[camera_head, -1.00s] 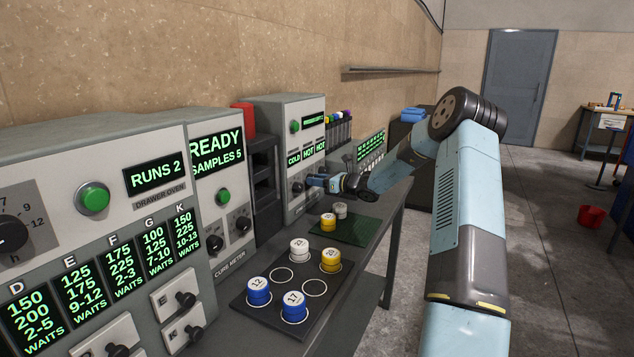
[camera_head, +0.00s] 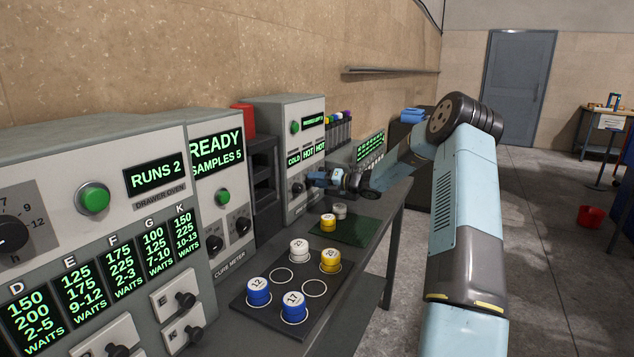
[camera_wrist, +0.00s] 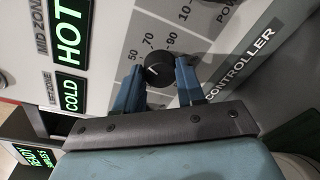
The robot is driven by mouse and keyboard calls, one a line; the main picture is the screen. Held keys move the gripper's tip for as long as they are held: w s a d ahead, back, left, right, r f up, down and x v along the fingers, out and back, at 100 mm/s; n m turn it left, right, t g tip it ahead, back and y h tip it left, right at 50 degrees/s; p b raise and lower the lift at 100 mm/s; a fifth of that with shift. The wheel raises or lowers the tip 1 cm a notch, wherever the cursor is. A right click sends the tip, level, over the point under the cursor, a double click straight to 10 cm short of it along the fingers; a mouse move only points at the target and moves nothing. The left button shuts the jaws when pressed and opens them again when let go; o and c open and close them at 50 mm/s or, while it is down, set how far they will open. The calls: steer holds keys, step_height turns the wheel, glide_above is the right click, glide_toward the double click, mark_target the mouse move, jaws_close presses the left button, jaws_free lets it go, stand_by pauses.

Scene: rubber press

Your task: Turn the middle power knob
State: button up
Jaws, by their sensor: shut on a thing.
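The controller (camera_head: 270,122) stands against the wall, its front panel showing COLD, HOT and HOT displays. In the wrist view its panel appears turned on its side, with MID ZONE HOT and LEFT ZONE COLD displays and the word CONTROLLER. My gripper (camera_wrist: 160,78) has its two blue fingers on either side of a black knob (camera_wrist: 157,69) and is shut on it. The scale beside this knob shows 50, 70 and 90. In the head view my gripper (camera_head: 312,176) is at the panel and hides this knob. Another black knob (camera_head: 297,188) shows to its left.
Below my gripper, a dark green mat (camera_head: 352,232) holds two small pots. A black tray (camera_head: 250,308) nearer the front holds several numbered pots. The cure meter (camera_head: 205,160) and drawer oven (camera_head: 60,150) stand to the left. Open floor lies right of the bench.

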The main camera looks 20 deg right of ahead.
steer(key=shift+w+d+f+m, duration=0.1)
steer(key=shift+d+m, duration=0.05)
steer(key=shift+m, duration=0.85)
steer(key=shift+d+m, duration=0.1)
steer(key=shift+m, duration=0.9)
steer(key=o, duration=0.8)
steer(key=shift+f, duration=0.1)
steer(key=shift+o, duration=1.2)
steer(key=shift+a+y, duration=0.1)
steer(key=shift+y, duration=0.2)
steer(key=v, duration=1.3)
steer(key=shift+d, duration=0.35)
